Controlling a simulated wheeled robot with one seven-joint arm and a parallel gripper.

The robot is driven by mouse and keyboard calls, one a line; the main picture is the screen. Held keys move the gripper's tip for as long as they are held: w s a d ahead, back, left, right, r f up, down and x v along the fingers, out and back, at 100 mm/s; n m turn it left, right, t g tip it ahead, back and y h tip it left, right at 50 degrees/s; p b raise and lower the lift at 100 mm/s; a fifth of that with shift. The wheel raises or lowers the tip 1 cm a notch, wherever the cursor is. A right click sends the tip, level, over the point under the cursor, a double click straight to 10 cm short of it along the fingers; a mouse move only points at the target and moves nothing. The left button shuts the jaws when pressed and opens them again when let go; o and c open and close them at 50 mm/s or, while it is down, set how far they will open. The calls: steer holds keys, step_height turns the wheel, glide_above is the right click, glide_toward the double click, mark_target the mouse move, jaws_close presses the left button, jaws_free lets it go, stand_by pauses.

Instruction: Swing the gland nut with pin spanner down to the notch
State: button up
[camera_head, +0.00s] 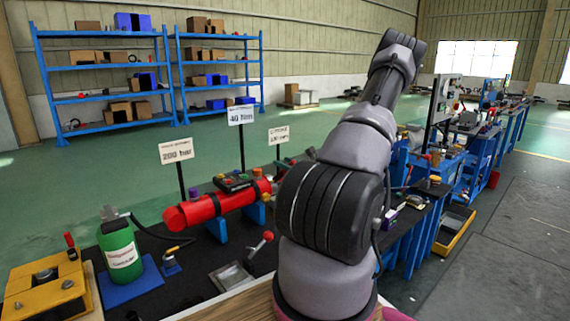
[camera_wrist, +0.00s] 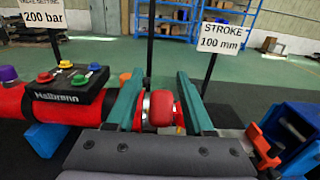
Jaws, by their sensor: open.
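The red cylinder (camera_head: 205,209) lies level on blue supports on the bench; part of it shows at the left of the wrist view (camera_wrist: 97,114). In the wrist view, a rounded red piece (camera_wrist: 164,108) with a pale metal collar sits between the two teal fingers of my gripper (camera_wrist: 160,84). It looks like the spanner's grip or part of the gland nut; I cannot tell which. Gaps show beside it, and the fingers are open around it. The notch cannot be made out. My gripper is hidden behind my arm in the head view.
Sign posts stand close behind the cylinder, with the 200 bar sign (camera_head: 176,151) and the stroke sign (camera_wrist: 221,36). A green bottle (camera_head: 119,246) and a red-knobbed lever (camera_head: 267,237) stand on the bench. A blue block (camera_wrist: 293,128) is right of my fingers.

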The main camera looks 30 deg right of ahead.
jaws_close()
stand_by(1.4)
